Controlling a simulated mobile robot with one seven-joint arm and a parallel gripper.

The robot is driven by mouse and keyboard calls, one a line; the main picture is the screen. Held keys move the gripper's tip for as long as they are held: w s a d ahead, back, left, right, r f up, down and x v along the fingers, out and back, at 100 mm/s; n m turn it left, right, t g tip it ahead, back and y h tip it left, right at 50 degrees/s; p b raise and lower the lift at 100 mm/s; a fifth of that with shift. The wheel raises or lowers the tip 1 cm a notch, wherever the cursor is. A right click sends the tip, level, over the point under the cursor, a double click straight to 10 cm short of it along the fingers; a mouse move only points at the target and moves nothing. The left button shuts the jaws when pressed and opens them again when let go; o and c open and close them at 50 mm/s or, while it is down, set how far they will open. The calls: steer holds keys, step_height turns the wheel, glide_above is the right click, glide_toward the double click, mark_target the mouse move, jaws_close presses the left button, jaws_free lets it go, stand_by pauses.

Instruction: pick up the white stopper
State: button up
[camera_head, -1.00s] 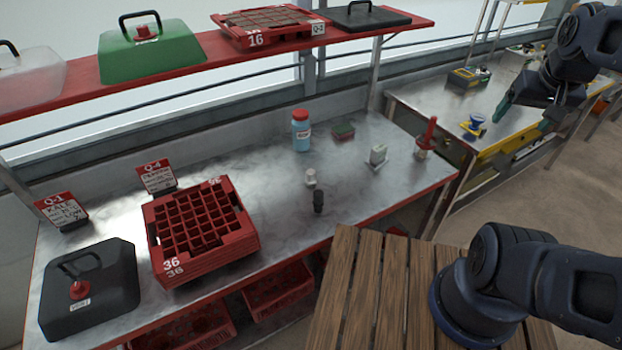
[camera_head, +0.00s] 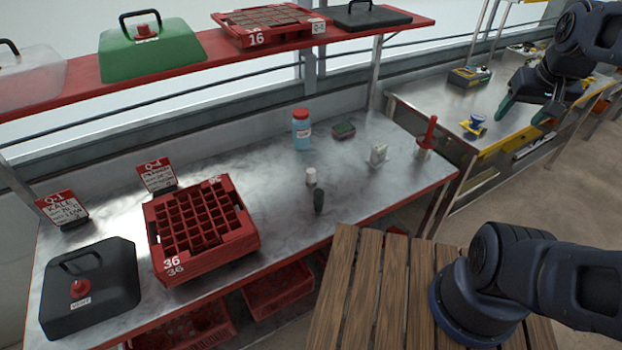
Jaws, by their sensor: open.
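A small white stopper (camera_head: 311,176) stands on the metal bench, right of the red cell tray. A dark, black stopper-like piece (camera_head: 318,201) stands just in front of it. My gripper (camera_head: 522,116) is at the upper right, over the far side bench, well to the right of the white stopper and apart from it. Its two greenish fingers are spread, with nothing seen between them.
The red cell tray (camera_head: 165,258), a black lidded cover (camera_head: 120,292), a blue bottle with a red cap (camera_head: 301,133), a small white box (camera_head: 378,154) and a red-handled tool (camera_head: 428,135) stand on the bench. A red shelf (camera_head: 200,52) hangs above. Bare metal surrounds the stopper.

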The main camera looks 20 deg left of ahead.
steer(key=w+a+f+n+g, duration=0.1)
steer(key=w+a+f+n, duration=0.25)
steer(key=w+a, duration=0.35)
steer(key=w+a+f+n+g, duration=0.1)
steer(key=w+a+f+n, duration=0.2)
steer(key=w+a+n, duration=0.35)
steer(key=w+a+f+n+g, duration=0.1)
steer(key=w+a+f+n, duration=0.2)
steer(key=a, duration=0.7)
steer(key=n+g, duration=0.2)
steer(key=n, duration=0.7)
glide_toward(310, 177)
steer(key=shift+w+f, duration=0.2)
steer(key=shift+w, duration=0.65)
steer(key=shift+s+a+f+n, duration=0.15)
steer(key=shift+a+f+n, duration=0.15)
steer(key=shift+f, duration=0.2)
steer(key=shift+d+f, duration=0.1)
steer(key=shift+f, duration=5.05)
steer(key=c, duration=1.1)
